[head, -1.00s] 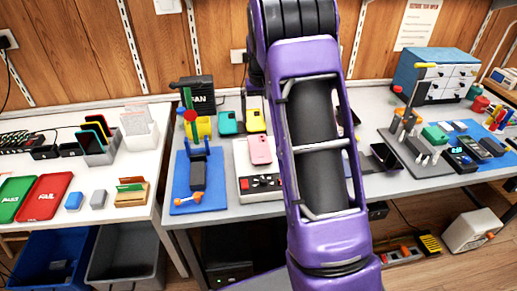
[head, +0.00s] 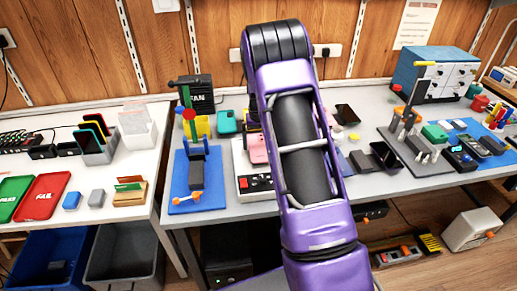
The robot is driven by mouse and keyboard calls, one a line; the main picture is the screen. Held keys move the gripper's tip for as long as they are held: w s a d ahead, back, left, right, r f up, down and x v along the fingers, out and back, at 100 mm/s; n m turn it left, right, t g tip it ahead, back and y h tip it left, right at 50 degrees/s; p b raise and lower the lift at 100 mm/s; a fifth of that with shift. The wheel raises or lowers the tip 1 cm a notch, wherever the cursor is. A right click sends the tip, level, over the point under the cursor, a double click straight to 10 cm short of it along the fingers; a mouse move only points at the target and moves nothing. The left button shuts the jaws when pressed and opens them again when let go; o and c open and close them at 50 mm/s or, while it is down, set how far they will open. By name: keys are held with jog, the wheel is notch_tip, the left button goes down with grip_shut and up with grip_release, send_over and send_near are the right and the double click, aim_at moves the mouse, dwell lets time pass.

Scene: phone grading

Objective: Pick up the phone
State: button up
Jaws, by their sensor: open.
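Several phones and phone-like items show in the head view, and I cannot tell which one is the phone meant. A dark phone (head: 386,156) lies at the front of the middle table, right of my arm. Another dark phone (head: 347,115) lies further back. A pink phone or case (head: 259,149) is partly covered by my arm, near a white panel with a dark control strip (head: 257,183). A teal case (head: 227,122) stands behind. More phones (head: 462,159) lie at the right. My purple arm crosses the middle of the view, and my gripper is hidden behind it.
A blue stand (head: 197,203) with a lever sits left of the arm. Red (head: 40,197) and green trays lie on the left table. Bins stand below it.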

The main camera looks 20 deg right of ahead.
jog(key=c, duration=1.2)
jog(key=shift+r, duration=0.15)
jog(key=shift+c, duration=0.2)
